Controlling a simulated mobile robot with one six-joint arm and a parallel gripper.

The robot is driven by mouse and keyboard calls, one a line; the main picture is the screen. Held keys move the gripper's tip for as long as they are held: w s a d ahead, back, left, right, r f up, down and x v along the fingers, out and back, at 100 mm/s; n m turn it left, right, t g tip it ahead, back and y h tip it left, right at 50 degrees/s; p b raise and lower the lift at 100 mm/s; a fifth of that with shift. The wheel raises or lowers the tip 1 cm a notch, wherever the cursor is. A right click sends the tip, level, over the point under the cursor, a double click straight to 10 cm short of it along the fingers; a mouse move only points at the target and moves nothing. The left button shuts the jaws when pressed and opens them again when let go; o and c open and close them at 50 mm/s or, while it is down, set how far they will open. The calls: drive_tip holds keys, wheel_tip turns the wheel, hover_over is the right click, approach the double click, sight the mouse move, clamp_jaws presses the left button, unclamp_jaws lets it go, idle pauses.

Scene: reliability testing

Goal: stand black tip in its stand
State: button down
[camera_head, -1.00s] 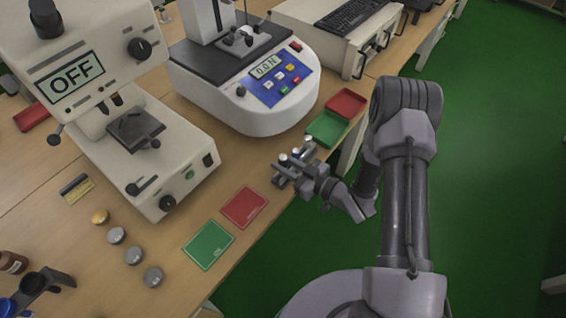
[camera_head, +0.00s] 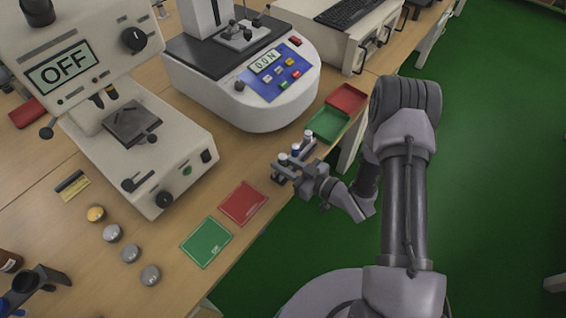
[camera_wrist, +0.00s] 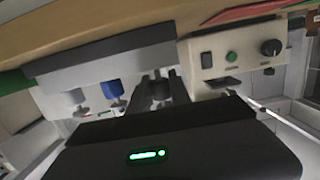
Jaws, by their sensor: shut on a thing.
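The tip stand (camera_wrist: 105,58) is a grey bar at the table edge, and my gripper (camera_wrist: 160,90) is at one end of it in the wrist view. My gripper is shut on the black tip (camera_wrist: 159,86), a dark piece mostly hidden between the fingers. I cannot tell whether the black tip is fully seated.
A green tray (camera_head: 328,125) and a red tray (camera_head: 346,98) lie just beyond the stand. A red mat (camera_head: 243,202) and a green mat (camera_head: 206,242) lie on the near side. A force tester (camera_head: 255,100) and a microscope-like device (camera_head: 150,165), its display reading OFF, stand behind.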

drive_tip(key=shift+f+b, duration=0.7)
drive_tip(key=shift+s, duration=0.1)
drive_tip(key=shift+f, duration=0.2)
